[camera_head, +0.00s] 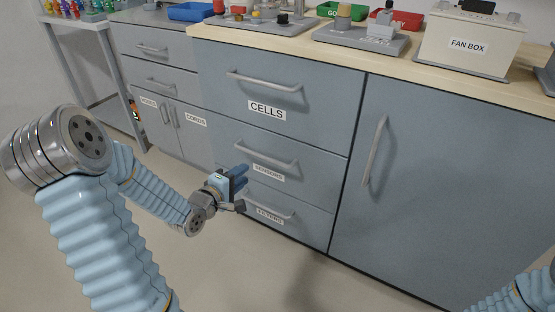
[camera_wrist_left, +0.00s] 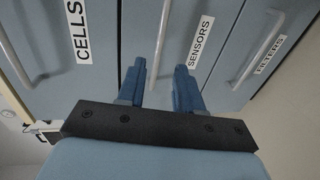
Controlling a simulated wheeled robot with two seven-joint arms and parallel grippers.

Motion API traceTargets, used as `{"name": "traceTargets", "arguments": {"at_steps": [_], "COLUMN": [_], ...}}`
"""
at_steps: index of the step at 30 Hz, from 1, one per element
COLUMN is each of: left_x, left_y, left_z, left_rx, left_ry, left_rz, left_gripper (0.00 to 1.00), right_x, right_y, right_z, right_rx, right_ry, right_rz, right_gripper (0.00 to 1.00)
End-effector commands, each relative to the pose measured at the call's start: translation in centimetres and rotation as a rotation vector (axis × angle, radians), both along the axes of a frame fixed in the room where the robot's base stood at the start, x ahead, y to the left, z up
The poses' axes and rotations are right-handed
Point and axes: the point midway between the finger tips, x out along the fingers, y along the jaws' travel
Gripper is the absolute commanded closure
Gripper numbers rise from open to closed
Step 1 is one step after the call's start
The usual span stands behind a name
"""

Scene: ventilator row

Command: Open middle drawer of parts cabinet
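The parts cabinet is grey-blue with a stack of three drawers. The top drawer (camera_head: 315,95) is labelled CELLS, the middle drawer (camera_head: 310,165) SENSORS, and the bottom drawer (camera_head: 300,222) FILTERS. All three look closed. The middle drawer's bar handle (camera_head: 265,155) also shows in the left wrist view (camera_wrist_left: 161,45). My left gripper (camera_head: 240,180) is in front of the drawers, just below and left of the middle handle. In the left wrist view its two blue fingers (camera_wrist_left: 160,80) are apart with nothing between them, pointing toward the SENSORS drawer. My right gripper is out of view.
A door (camera_head: 450,180) with a vertical handle (camera_head: 375,150) is right of the drawers. A fan box (camera_head: 465,45), trays and fixtures stand on the wooden worktop (camera_head: 340,55). A lower cabinet (camera_head: 170,85) stands at the left. The floor in front is clear.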

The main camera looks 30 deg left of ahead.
Motion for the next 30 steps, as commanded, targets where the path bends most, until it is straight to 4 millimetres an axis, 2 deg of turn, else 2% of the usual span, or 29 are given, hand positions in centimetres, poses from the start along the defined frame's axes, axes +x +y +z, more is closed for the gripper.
{"name": "traceTargets", "arguments": {"at_steps": [5, 12, 18, 24, 30], "left_x": [2.5, 8.0, 11.5, 13.1, 13.2], "left_y": [-0.3, -0.9, -1.1, -1.1, -1.1], "left_z": [-0.5, -1.7, -2.4, -2.7, -2.8], "left_rx": [-0.007, -0.005, -0.005, -0.003, -0.003], "left_ry": [-0.002, -0.001, 0.0, 0.001, 0.002], "left_rz": [-0.004, -0.005, -0.003, -0.001, -0.001], "left_gripper": [0.65, 0.65, 0.65, 0.65, 0.65], "right_x": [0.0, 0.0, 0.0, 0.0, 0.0], "right_y": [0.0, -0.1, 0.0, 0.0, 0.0], "right_z": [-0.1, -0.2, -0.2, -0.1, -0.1], "right_rx": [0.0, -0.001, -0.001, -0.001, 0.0], "right_ry": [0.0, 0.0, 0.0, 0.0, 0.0], "right_rz": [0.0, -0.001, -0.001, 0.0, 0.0], "right_gripper": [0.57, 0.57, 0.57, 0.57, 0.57]}}
